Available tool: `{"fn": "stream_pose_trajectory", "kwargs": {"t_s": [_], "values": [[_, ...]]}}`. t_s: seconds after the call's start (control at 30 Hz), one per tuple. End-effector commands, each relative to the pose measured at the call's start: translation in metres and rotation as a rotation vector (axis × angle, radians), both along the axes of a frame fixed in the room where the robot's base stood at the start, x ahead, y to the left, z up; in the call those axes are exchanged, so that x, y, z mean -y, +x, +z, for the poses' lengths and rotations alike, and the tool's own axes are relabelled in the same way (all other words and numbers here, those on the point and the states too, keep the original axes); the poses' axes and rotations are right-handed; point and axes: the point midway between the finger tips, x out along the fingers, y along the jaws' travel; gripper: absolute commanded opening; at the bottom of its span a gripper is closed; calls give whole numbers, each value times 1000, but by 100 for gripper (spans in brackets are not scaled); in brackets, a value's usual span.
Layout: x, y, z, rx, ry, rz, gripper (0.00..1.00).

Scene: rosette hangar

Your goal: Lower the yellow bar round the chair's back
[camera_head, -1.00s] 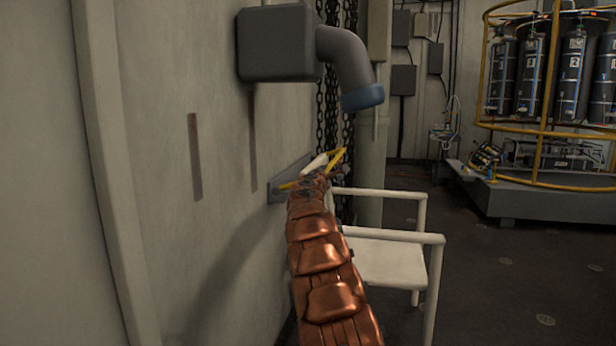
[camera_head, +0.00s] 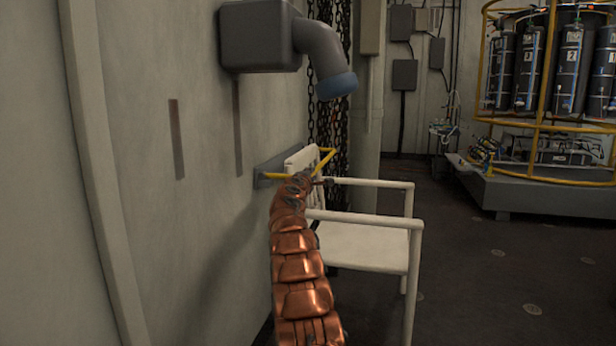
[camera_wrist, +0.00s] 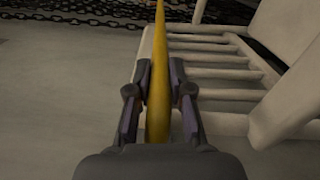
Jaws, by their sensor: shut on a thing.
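The yellow bar (camera_head: 325,160) extends from a grey plate (camera_head: 268,172) on the wall and passes around the top of the chair's white back (camera_head: 301,158), roughly level. I cannot tell whether it touches the back. The white chair (camera_head: 365,245) stands against the wall, its seat and armrests to the right of my arm. My gripper (camera_wrist: 158,95) is shut on the bar (camera_wrist: 158,60), one finger on each side. In the head view my copper-coloured arm hides part of the bar and of the chair's back. In the wrist view, pale slats (camera_wrist: 215,75) lie right of the bar.
A grey box with a bent, blue-rimmed pipe (camera_head: 320,60) juts from the wall above the bar. Dark chains (camera_head: 325,110) hang behind the chair. A yellow-railed rack of dark cylinders (camera_head: 545,80) stands at the back right. The floor right of the chair is clear.

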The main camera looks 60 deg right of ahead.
Motion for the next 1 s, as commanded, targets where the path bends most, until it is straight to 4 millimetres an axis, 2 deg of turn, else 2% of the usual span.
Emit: {"fn": "stream_pose_trajectory", "kwargs": {"t_s": [0.4, 0.43, 0.63, 1.0], "values": [[3, -3, -6, 0, 8, -10, 0], [3, -3, -6, 0, 9, -10, 23], [3, -3, -5, 1, 7, -8, 44], [2, -3, -3, 2, 5, -7, 45]]}}
